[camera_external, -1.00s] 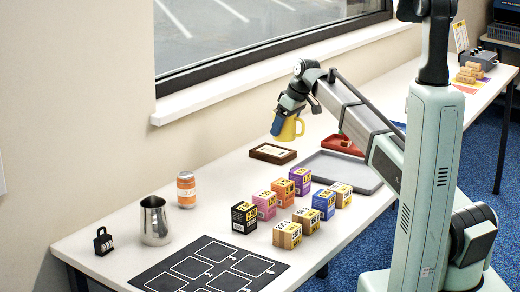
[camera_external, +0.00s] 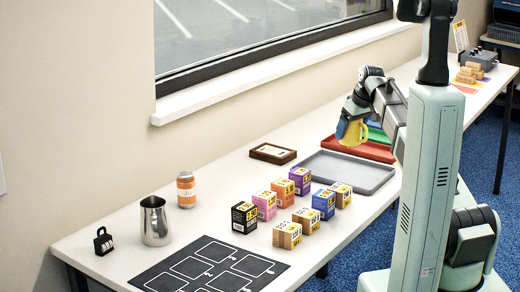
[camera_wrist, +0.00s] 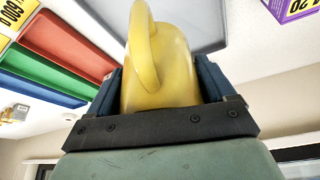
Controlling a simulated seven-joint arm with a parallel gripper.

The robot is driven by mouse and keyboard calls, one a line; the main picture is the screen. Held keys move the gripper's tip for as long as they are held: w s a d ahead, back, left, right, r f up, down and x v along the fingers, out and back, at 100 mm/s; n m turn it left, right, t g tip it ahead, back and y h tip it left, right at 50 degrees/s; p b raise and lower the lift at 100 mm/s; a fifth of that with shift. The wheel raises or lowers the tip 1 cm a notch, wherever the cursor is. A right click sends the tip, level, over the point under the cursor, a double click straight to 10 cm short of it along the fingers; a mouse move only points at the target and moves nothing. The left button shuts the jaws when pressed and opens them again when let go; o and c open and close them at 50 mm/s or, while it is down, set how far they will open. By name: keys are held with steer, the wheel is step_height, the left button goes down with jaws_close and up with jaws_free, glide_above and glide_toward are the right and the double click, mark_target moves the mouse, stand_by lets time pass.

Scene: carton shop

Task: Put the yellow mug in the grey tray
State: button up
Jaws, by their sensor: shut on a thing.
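The yellow mug (camera_external: 356,133) is held in my gripper (camera_external: 350,128), above the table near the far edge of the grey tray. My gripper is shut on the mug, with a blue finger on each side of it. In the wrist view the mug (camera_wrist: 165,65) sits between the fingers (camera_wrist: 160,90), its handle toward the camera. The grey tray (camera_external: 345,172) lies empty on the table, below and nearer than the mug. It also shows behind the mug in the wrist view (camera_wrist: 195,22).
A red tray (camera_external: 370,150) and a green tray (camera_external: 378,134) lie beyond the grey tray. A brown framed box (camera_external: 272,153) lies left of it. Several small cartons (camera_external: 300,180) stand in front of it, with a can (camera_external: 186,189) and a steel pitcher (camera_external: 155,221) farther left.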

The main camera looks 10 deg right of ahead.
mark_target(364, 126)
steer(key=shift+s+d+f, duration=0.1)
steer(key=shift+s, duration=0.3)
steer(key=shift+m, duration=0.3)
steer(key=shift+f, duration=0.3)
steer(key=shift+w+f, duration=0.1)
steer(key=shift+f, duration=4.6)
steer(key=shift+f, duration=0.15)
steer(key=o, duration=1.2)
steer(key=shift+c, duration=0.2)
steer(key=shift+v, duration=6.15)
